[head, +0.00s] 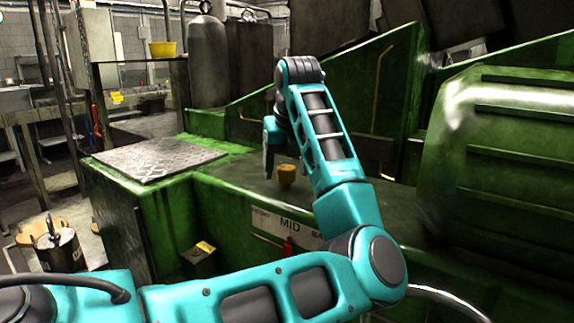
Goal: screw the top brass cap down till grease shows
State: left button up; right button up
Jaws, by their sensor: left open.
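A small brass cap (287,175) stands on the green machine's ledge, above a white label strip that reads "MID" in part. It is the only brass cap I can make out; my arm hides part of the ledge beside it. My left arm reaches in from the bottom left and bends up over the ledge. My left gripper (268,165) points down just left of the cap, open, with no contact that I can make out. The far finger is mostly hidden. No grease is visible at the cap. My right gripper is not in view.
The green machine (225,210) fills the middle and right, with a ribbed green cover (500,165) at the right. A checkered metal plate (158,158) lies on its left part. A grey cylinder (208,62) stands behind. A metal canister (60,250) is at the lower left.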

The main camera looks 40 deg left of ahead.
pick_arm(q)
jog(key=shift+c, duration=0.2)
jog(key=c, duration=1)
